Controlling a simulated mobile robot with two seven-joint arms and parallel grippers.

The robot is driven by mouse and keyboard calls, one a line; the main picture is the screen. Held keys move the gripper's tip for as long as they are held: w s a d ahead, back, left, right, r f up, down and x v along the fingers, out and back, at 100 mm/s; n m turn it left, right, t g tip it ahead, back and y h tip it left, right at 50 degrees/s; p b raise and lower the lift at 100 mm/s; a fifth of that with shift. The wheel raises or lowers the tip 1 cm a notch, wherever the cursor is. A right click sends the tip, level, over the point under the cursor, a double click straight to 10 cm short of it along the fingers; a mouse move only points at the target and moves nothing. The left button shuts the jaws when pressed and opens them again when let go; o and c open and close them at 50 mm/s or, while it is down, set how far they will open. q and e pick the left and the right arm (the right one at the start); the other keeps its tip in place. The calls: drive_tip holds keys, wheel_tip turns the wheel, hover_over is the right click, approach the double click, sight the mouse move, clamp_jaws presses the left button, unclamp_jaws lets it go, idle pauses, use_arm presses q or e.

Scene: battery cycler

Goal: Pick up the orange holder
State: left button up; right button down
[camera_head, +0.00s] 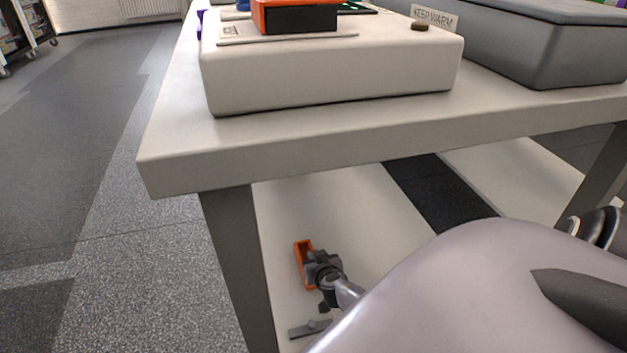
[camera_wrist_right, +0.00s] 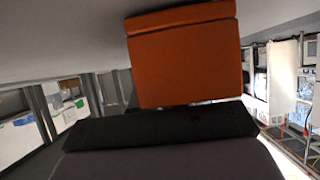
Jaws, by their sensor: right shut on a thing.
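The orange holder (camera_head: 303,262) is at my right gripper (camera_head: 318,264), low under the table and over the pale lower shelf. It looks like an open-sided orange block. My right gripper is shut on it and partly hides it in the head view. In the right wrist view, the orange holder (camera_wrist_right: 187,62) fills the upper middle, beyond the dark edge of the gripper (camera_wrist_right: 160,125). I cannot tell whether the holder touches the shelf. My left gripper is not in view.
The tabletop (camera_head: 300,135) overhangs my right gripper, with a table leg (camera_head: 235,265) to the left. A grey flat piece (camera_head: 310,328) lies below the gripper. On the table stand a pale device (camera_head: 330,85), another orange piece (camera_head: 294,14) and a grey case (camera_head: 545,45).

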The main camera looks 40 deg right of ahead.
drive_tip(key=shift+r, duration=0.5)
drive_tip(key=shift+r+p, duration=0.35)
drive_tip(key=shift+p, duration=0.2)
wheel_tip(320, 180, up, 2)
drive_tip(key=shift+r+p, duration=0.1)
drive_tip(key=shift+p, duration=0.85)
use_arm(q)
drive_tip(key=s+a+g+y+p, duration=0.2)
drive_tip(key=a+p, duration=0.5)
drive_tip(key=p, duration=0.4)
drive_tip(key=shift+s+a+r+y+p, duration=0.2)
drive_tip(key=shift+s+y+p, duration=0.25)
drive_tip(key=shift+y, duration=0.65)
use_arm(e)
wheel_tip(320, 180, up, 16)
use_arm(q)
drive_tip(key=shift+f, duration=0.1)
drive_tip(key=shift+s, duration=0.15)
